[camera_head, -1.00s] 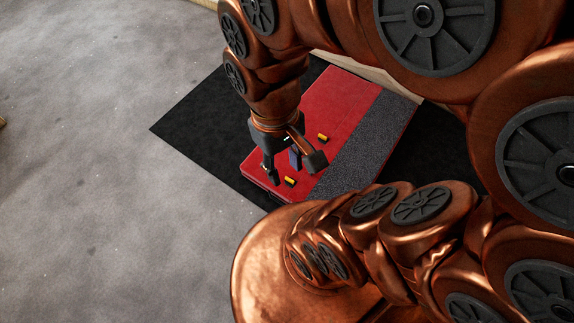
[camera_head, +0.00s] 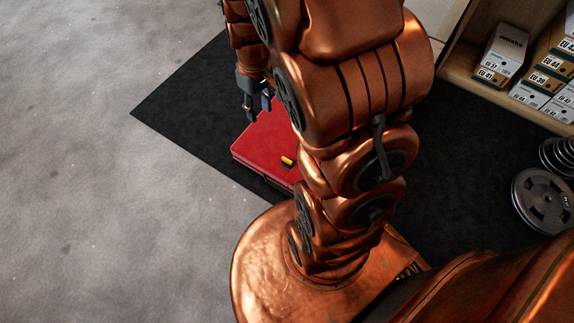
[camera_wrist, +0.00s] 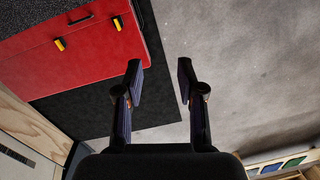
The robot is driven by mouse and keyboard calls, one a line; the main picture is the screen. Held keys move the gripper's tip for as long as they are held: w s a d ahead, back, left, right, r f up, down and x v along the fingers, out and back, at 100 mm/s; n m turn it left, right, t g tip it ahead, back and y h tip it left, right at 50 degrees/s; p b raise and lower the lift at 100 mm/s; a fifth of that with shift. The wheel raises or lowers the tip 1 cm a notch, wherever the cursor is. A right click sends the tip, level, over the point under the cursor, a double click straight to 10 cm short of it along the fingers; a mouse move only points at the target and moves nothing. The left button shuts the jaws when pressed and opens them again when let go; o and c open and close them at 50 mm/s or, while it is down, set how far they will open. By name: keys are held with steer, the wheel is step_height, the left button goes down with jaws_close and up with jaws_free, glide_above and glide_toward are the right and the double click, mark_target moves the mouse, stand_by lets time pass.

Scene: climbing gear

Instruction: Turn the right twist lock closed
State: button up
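The red case (camera_head: 262,145) lies on a black mat, partly hidden behind my arm in the head view. It also shows at the upper left of the wrist view (camera_wrist: 40,75). There, one yellow twist lock (camera_wrist: 60,44) and a second yellow twist lock (camera_wrist: 117,22) sit near its seam, both appearing turned crosswise to it. Only one yellow lock (camera_head: 288,161) shows in the head view. I cannot tell which lock is the right one. My gripper (camera_head: 255,103) is near the case's far left side. Its fingers (camera_wrist: 160,80) are apart, empty and clear of both locks.
The black mat (camera_head: 185,110) surrounds the case, with bare grey floor (camera_head: 80,200) to the left. A wooden shelf with shoe boxes (camera_head: 505,50) stands at the upper right. Weight plates (camera_head: 543,200) lie at the right edge.

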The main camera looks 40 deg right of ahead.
steer(key=w+d+f+b, duration=0.2)
steer(key=d+f+b, duration=0.1)
steer(key=f, duration=0.5)
steer(key=w+d+f+n+b, duration=0.1)
steer(key=w+d+f+b, duration=0.1)
steer(key=f+b, duration=0.35)
steer(key=w+d+f+b, duration=0.2)
steer(key=w+d+f, duration=0.1)
steer(key=f, duration=0.7)
steer(key=n+b, duration=0.1)
steer(key=b, duration=0.9)
glide_above(287, 159)
steer(key=shift+t+h, duration=0.3)
steer(key=shift+t, duration=0.1)
step_height(287, 159, down, 24)
steer(key=shift+s+r, duration=0.1)
steer(key=shift+f+b, duration=1.2)
steer(key=shift+f, duration=2.65)
jaws_close()
